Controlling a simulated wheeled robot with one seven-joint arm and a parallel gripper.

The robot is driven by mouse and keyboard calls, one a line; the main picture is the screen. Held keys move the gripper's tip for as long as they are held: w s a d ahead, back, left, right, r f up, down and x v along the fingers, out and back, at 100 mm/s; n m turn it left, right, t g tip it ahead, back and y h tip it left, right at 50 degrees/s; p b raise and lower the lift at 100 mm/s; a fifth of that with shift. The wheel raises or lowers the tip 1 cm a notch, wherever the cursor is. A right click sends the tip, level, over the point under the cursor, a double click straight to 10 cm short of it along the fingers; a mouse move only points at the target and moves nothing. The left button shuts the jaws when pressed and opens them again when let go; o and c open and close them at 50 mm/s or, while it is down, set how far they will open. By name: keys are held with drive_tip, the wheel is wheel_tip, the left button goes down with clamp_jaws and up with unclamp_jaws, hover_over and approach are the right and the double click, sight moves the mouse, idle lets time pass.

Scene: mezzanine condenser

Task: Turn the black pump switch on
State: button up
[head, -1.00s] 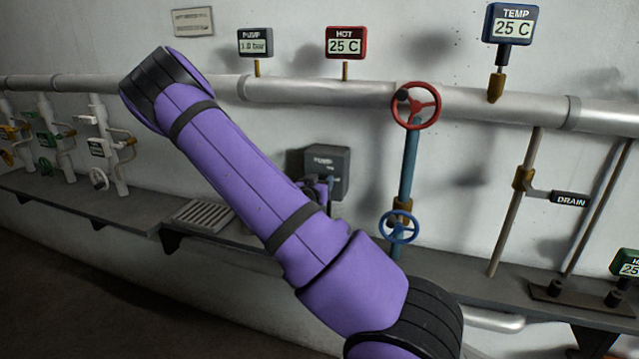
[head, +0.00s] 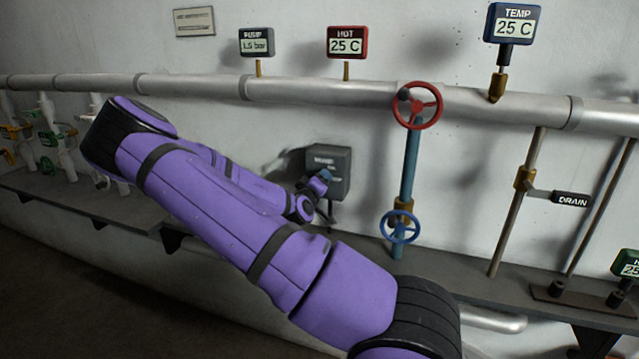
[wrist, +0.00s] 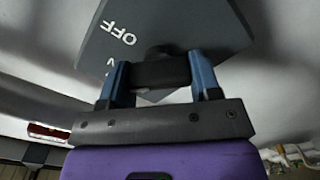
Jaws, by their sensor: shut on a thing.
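The pump switch is a dark grey box (head: 340,162) on the wall behind the shelf, and its lettering is too small to read in the head view. In the wrist view the box face (wrist: 180,22) fills the top, with the word OFF readable at its left. The black switch handle (wrist: 162,74) lies between the two blue fingers of my gripper (wrist: 160,66), which is shut on it. In the head view my gripper (head: 324,180) is at the front of the box, and the handle cannot be made out there.
A PUMP gauge (head: 256,43) stands on the long pipe (head: 300,91), seeming to read 1.5 bar. A red valve wheel (head: 417,106) and a blue one (head: 400,227) are right of the box. The shelf (head: 350,242) runs below; small valves stand at left.

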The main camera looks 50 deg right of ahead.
drive_tip(key=shift+n, duration=0.7)
drive_tip(key=shift+f+n, duration=0.1)
drive_tip(key=shift+n, duration=0.2)
drive_tip(key=o, duration=0.9)
drive_tip(key=shift+a, duration=0.15)
drive_tip(key=v, duration=1)
drive_tip(key=shift+s+a, duration=0.1)
drive_tip(key=shift+a, duration=0.2)
